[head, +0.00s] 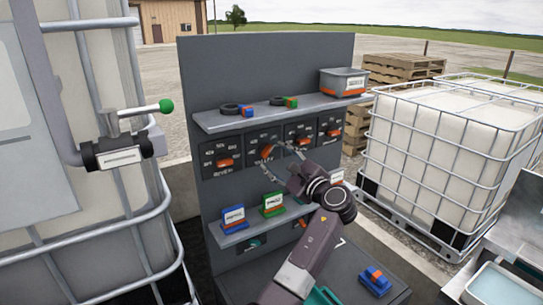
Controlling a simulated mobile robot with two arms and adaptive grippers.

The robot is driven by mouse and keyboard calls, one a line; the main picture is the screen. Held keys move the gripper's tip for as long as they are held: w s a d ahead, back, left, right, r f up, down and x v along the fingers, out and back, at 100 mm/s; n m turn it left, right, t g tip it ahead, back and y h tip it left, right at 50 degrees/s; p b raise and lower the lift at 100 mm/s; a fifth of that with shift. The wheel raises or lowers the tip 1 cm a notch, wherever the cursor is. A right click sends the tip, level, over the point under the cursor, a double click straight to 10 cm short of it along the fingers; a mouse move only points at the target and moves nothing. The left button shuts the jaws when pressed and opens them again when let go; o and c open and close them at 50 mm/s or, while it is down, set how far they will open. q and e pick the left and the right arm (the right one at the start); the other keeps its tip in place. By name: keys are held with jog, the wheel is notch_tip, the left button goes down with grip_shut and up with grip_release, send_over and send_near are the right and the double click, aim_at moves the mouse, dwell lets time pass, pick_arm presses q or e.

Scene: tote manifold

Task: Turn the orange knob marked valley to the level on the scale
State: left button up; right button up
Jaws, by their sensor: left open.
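A row of dark panels with orange knobs runs across the grey board below the upper shelf. The second orange knob from the left (267,151) has small white scale lettering around it and a label below that seems to read valley. Its exact pointing direction is too small to tell. My left gripper (280,163) is open in front of this panel, its fingers spread just right of and below the knob. I cannot tell whether a finger touches it. My right gripper is not in view.
Other orange knobs sit on the left panel (225,162) and to the right (300,141). The upper shelf (225,121) holds a grey bin (343,82) and small rings. A blue box (233,217) and a green box (272,203) stand on the lower shelf.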

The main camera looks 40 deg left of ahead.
pick_arm(q)
jog(key=v, duration=0.9)
jog(key=shift+d, duration=0.1)
